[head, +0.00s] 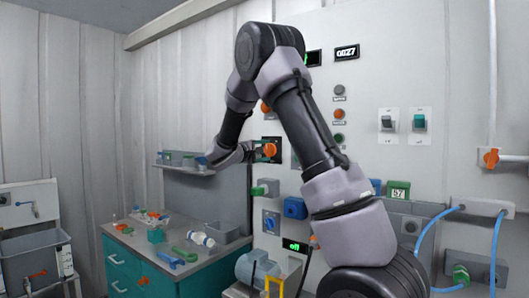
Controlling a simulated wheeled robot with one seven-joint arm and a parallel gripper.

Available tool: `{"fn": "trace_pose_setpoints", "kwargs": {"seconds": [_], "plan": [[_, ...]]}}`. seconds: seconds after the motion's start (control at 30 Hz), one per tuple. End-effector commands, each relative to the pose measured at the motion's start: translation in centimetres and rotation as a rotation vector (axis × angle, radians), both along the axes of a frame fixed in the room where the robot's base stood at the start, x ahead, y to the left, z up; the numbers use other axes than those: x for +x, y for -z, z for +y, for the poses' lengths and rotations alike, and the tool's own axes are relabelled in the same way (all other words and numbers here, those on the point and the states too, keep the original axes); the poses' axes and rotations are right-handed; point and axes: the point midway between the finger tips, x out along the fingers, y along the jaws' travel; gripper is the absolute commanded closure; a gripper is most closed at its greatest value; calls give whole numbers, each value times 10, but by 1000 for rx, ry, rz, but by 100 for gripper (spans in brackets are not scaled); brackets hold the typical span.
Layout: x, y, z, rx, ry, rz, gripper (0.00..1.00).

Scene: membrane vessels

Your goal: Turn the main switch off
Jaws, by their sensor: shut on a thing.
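An orange rotary handle (269,150) sits on a black square plate on the grey wall panel; I take it for the main switch, though no label is readable. My gripper (257,151) reaches it from the left and is shut on the handle. The fingers are small here and partly merge with the dark plate, so the exact grip and handle angle are hard to tell.
Two rocker switches (403,123) are at the right of the panel. A blue socket (295,208) and a grey-green fitting (265,188) sit below the handle. A teal workbench (150,275) with loose parts stands at left. My arm hides part of the panel.

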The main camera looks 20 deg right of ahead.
Motion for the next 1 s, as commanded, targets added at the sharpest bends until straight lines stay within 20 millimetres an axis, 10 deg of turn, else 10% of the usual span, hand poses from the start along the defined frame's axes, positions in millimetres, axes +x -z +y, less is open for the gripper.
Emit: {"fn": "trace_pose_setpoints", "kwargs": {"seconds": [1.0], "plan": [[-1, 3, 1, -356, -2, 539, 88]]}}
